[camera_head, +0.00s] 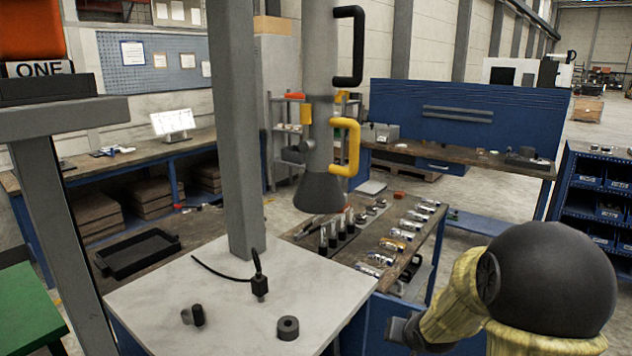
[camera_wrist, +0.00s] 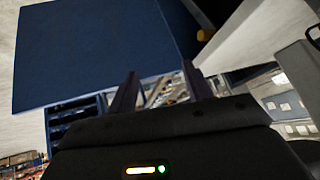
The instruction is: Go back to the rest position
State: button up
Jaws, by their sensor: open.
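My gripper shows in the wrist view (camera_wrist: 163,92), with its two dark fingers apart and nothing between them. In the head view, part of my arm with a black rounded joint and yellowish links is at the lower right; the fingertips are hidden there. The microscope arm (camera_head: 326,100) is a grey vertical tube with a dark conical lower end, a black handle (camera_head: 358,45) and a yellow handle (camera_head: 352,147). It is left of my arm and apart from it.
A white-topped table (camera_head: 225,310) holds a grey post (camera_head: 237,130), a dark ring (camera_head: 288,328) and a small black cylinder (camera_head: 198,315). Behind it, a workbench (camera_head: 425,235) carries several small parts. A blue-panelled bench (camera_head: 465,110) stands at the back.

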jog(key=s+a+r+n+g+p, duration=0.1)
jog(key=s+a+r+g, duration=0.1)
jog(key=s, duration=0.7)
jog(key=s+a+r+n+g+p, duration=0.2)
jog(key=s+g, duration=0.1)
jog(key=s, duration=0.7)
jog(key=shift+s+a, duration=0.2)
jog(key=shift+s, duration=0.05)
jog(key=shift+r, duration=0.1)
